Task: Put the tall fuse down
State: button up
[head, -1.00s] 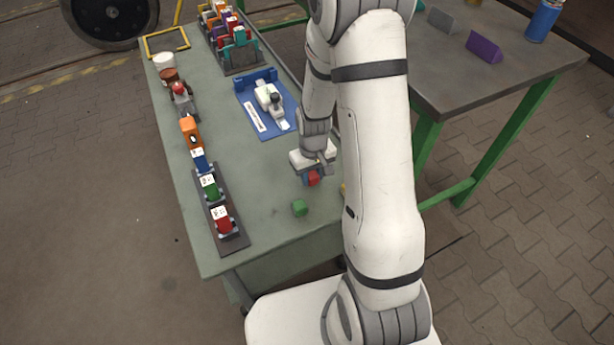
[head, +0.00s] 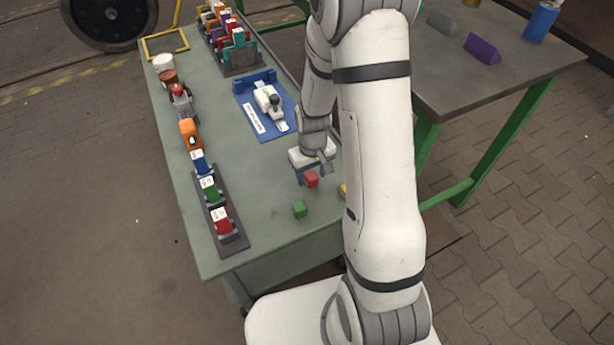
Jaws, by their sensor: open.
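My gripper (head: 312,176) is open just above the green-grey table, near its right edge. A small red block (head: 312,180) stands on the table directly below and in front of the jaws, and it looks released. It may be the tall fuse, but its full height is hard to tell. A green block (head: 299,209) lies on the table nearer the front. A yellow piece (head: 343,190) is mostly hidden behind my arm.
A dark rail with red, green and blue labelled units (head: 222,222) runs along the table's left side. A blue tray (head: 242,104) holds a white device (head: 268,101). A rack of coloured pieces (head: 240,60) stands at the back.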

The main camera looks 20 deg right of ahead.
aim_at(312, 176)
notch_tip(312, 176, up, 11)
jog(key=p, duration=0.2)
jog(key=s+a+r+m+t, duration=0.1)
jog(key=s+r+m, duration=0.1)
jog(key=s+r, duration=1.2)
jog(key=shift+s+a+t, duration=0.2)
jog(key=shift+s+t, duration=0.1)
jog(key=shift+s, duration=0.45)
jog(key=shift+r, duration=0.1)
